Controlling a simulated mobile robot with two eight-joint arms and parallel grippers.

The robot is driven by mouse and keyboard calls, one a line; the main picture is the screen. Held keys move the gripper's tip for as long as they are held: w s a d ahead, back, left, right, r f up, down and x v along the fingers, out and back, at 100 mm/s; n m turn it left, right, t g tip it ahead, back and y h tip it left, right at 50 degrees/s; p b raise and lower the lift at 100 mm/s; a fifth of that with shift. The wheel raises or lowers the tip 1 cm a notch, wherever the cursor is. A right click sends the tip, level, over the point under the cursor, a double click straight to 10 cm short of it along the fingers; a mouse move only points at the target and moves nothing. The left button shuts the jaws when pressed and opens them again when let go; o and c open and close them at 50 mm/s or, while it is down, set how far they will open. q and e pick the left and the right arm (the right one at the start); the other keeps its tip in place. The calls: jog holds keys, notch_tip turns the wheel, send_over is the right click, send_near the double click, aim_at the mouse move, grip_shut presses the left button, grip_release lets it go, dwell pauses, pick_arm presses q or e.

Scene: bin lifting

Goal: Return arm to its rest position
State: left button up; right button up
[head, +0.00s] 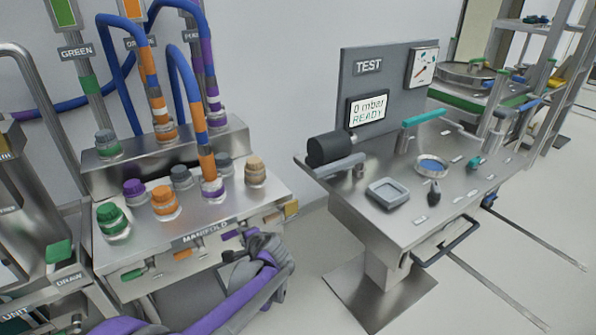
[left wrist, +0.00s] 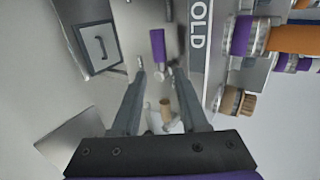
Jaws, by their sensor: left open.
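My left arm comes in at the bottom of the head view with purple links. Its dark grey left gripper (head: 258,250) is in front of the manifold's (head: 215,222) front face, near its right end. In the left wrist view the two fingers of the left gripper (left wrist: 158,72) are apart with nothing held between them. A purple valve handle (left wrist: 157,46) shows just beyond the fingertips; I cannot tell if they touch it. A tan cylindrical piece (left wrist: 166,112) shows between the fingers, farther back. My right gripper is in neither view.
Several coloured capped ports, such as a green one (head: 112,218), stand on the manifold. Blue hoses (head: 118,75) loop above it. A steel test bench (head: 440,205) with a front handle (head: 447,243) stands to the right. Floor shows between manifold and bench.

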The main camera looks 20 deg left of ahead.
pick_arm(q)
jog(key=s+d+r+n+h+p, duration=0.2)
jog(key=s+d+r+h+p, duration=0.1)
jog(key=s, duration=0.7)
jog(key=s+d+r+n+g+h+p, duration=0.1)
jog(key=s+d+r+n+h+p, duration=0.1)
jog(key=s+d, duration=0.6)
jog(key=s+d+r+n+h+p, duration=0.3)
jog(key=s+d+r+n+p, duration=0.1)
jog(key=s, duration=0.7)
jog(key=d+r+p, duration=0.1)
jog(key=p, duration=0.1)
jog(key=shift+s+d+g+h+p, duration=0.25)
jog(key=shift+s+g+h+p, duration=0.05)
jog(key=shift+s+g, duration=0.1)
